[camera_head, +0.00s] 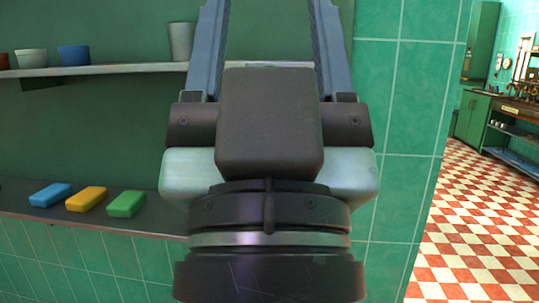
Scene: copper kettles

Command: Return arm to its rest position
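My gripper (269,12) fills the middle of the head view, close to the camera and pointing up the picture. Its two blue-grey fingers stand wide apart and reach the top edge, where the tips may be cut off. The dark wrist and gripper body hide the middle of the shelves behind.
An upper shelf (120,70) holds a white bowl (31,59), a blue bowl (74,56) and a grey cup (180,42). A lower shelf (120,228) holds blue (50,195), yellow (86,199) and green (126,204) blocks. Checkered floor (475,220) lies open at right.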

